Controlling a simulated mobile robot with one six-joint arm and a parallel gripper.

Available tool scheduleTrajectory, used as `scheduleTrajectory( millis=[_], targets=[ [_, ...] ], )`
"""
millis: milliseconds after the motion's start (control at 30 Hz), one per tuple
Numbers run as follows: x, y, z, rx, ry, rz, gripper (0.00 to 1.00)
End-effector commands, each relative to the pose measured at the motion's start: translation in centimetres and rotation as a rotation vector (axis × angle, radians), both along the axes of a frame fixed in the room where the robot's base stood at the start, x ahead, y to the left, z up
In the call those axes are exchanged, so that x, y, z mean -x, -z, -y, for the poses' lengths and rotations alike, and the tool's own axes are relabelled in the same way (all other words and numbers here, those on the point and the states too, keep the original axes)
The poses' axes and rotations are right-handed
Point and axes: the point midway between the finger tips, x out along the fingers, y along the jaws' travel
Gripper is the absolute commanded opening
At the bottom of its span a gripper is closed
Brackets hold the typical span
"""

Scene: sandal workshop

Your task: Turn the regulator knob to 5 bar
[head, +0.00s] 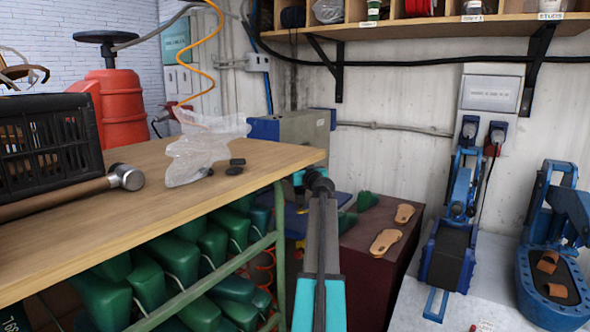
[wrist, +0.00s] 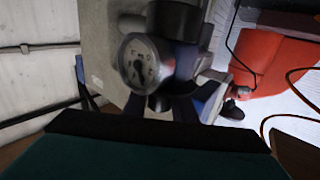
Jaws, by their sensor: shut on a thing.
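My gripper (head: 307,181) is at the end of my arm, in front of the grey and blue machine in the head view. In the wrist view my gripper (wrist: 160,130) fills the lower edge as a dark band with teal below. It is shut on the regulator knob, which is mostly hidden behind it. The round white pressure gauge (wrist: 140,62) faces the wrist camera, and this view appears upside down. Its needle is dark, but the scale is too blurred to read. A dark cylindrical part (wrist: 175,18) of the regulator sits beyond the gauge.
A wooden bench (head: 230,168) stands at left with a hammer (head: 126,177), a black crate (head: 50,140) and a clear plastic bag (head: 200,145). Green shoe lasts (head: 150,282) fill the rack below. A brown cabinet (head: 352,240) bearing soles and blue presses (head: 455,220) stand at right.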

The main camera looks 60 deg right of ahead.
Motion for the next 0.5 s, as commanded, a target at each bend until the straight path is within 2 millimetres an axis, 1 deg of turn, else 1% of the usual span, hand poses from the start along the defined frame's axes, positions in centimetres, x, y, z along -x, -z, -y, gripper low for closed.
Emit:
scheduleTrajectory(
  millis=[500],
  targets=[
    [0.27, -0.54, 0.36, 0.0, 0.136, 0.001, 0.02]
  ],
)
